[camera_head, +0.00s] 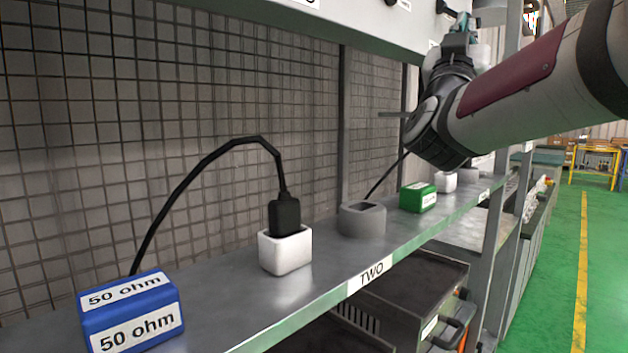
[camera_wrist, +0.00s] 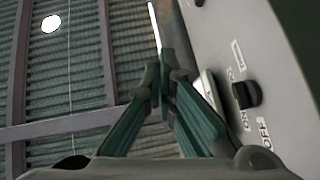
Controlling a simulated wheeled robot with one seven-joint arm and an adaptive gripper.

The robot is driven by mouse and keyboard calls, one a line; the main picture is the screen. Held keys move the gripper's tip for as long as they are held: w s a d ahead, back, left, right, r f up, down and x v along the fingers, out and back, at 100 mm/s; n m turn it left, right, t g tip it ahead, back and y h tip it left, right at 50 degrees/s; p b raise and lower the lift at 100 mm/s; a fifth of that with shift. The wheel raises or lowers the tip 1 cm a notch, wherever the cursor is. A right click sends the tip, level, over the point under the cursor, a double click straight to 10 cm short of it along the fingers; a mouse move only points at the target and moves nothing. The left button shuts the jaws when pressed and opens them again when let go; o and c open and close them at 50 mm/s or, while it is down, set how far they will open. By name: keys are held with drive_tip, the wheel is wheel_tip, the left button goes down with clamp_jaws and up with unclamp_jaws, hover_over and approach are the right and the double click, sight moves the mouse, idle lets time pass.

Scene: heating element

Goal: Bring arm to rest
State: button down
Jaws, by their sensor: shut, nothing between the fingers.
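My arm reaches in from the right in the head view, raised above the shelf. In that view my gripper is mostly hidden behind my wrist. In the wrist view my gripper (camera_wrist: 163,85) is shut with its fingertips together and nothing between them. It is close to a pale panel (camera_wrist: 225,50) with a black switch (camera_wrist: 246,95) marked ON and OFF. I cannot tell whether the fingers touch the panel.
The metal shelf (camera_head: 225,305) holds a blue 50 ohm block (camera_head: 130,310), a white socket (camera_head: 286,250) with a black plug (camera_head: 285,215), a grey holder (camera_head: 362,219) and a green block (camera_head: 417,197). A grey panel overhangs above. Open green floor (camera_head: 545,290) is at right.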

drive_tip(key=s+a+f+n+g+y+p, duration=0.1)
drive_tip(key=s+a+f+n+g+y, duration=0.15)
drive_tip(key=f+y, duration=0.35)
drive_tip(key=s+a+f+n+g+y+p, duration=0.25)
drive_tip(key=s+f+y, duration=0.2)
drive_tip(key=f, duration=0.35)
drive_tip(key=s+a+f+n+g+y, duration=0.2)
drive_tip(key=s+f+n+g+y, duration=0.1)
drive_tip(key=f+y, duration=0.35)
drive_tip(key=s+d+f+g+h+p, duration=0.1)
drive_tip(key=s+f+g, duration=0.3)
drive_tip(key=s+f, duration=0.4)
drive_tip(key=s+d+f+m+g+h+p, duration=0.1)
drive_tip(key=s+f+g, duration=0.4)
drive_tip(key=s, duration=1.1)
wheel_tip(320, 180, down, 3)
drive_tip(key=shift+f+g+p, duration=0.2)
drive_tip(key=shift+g+p, duration=0.1)
drive_tip(key=shift+p, duration=0.05)
